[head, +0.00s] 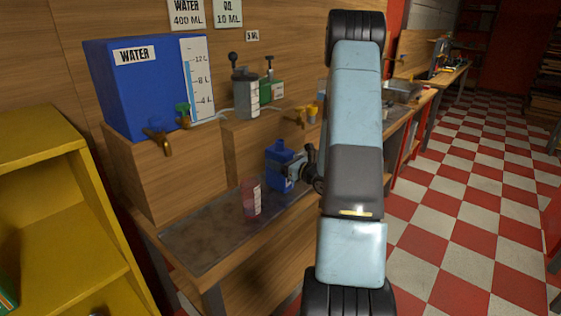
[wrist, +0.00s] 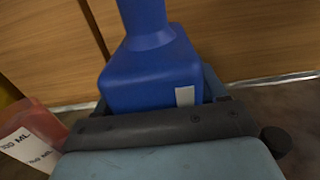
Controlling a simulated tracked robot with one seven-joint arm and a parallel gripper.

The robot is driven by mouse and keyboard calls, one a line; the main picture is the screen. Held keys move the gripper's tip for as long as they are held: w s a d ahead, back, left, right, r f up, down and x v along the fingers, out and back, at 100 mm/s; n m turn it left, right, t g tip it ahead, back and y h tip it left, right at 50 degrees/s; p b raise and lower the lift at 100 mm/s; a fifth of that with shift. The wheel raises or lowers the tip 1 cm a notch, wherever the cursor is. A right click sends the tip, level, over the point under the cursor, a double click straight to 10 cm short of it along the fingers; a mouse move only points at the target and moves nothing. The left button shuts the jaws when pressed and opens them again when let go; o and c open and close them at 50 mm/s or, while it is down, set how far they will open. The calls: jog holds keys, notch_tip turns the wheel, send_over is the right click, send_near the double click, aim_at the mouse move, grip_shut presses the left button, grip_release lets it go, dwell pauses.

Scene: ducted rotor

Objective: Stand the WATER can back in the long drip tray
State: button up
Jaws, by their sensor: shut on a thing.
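The blue can (head: 279,172) is upright at the right part of the long drip tray (head: 205,240), close to the wooden block behind. My gripper (head: 290,170) is shut on it from the right side in the head view. In the wrist view the blue can (wrist: 150,75) stands between my gripper's fingers (wrist: 160,108), with its neck pointing up the picture and a small pale label on its side. The can's base is hidden behind the gripper in the wrist view. I cannot tell whether its base touches the tray.
A reddish see-through bottle (head: 251,198) with a white label stands on the tray left of the can; it also shows in the wrist view (wrist: 35,128). A big blue WATER tank (head: 135,90) with a brass tap (head: 158,142) stands above. The tray's left part is clear.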

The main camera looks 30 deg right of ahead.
jog(key=shift+f, duration=0.55)
jog(key=o, duration=1.8)
jog(key=v, duration=1.4)
jog(key=s+a+r+n+g+y, duration=0.2)
jog(key=a+r+n+g, duration=0.35)
jog(key=a, duration=0.25)
jog(key=s+a+r+n+g+y, duration=0.2)
jog(key=s+a+r+n+g, duration=0.15)
jog(key=a+n, duration=0.4)
jog(key=s+a+r+n+g+y, duration=0.1)
jog(key=s+a+r+n+g, duration=0.1)
jog(key=a+r+n+g, duration=0.5)
jog(key=s+a+r+n+t+h, duration=0.1)
jog(key=s+r+n+h, duration=0.2)
jog(key=s+n, duration=0.1)
jog(key=s+a+r+n+t+h, duration=0.1)
jog(key=s+r+n+t+h, duration=0.1)
jog(key=s+r+n+h, duration=0.1)
jog(key=s+a+r+n+t+h, duration=0.1)
jog(key=s+r+n+h, duration=0.2)
jog(key=s+n+h, duration=0.2)
jog(key=shift+s+r+t, duration=0.25)
jog(key=shift+s+t, duration=0.05)
jog(key=shift+s, duration=0.45)
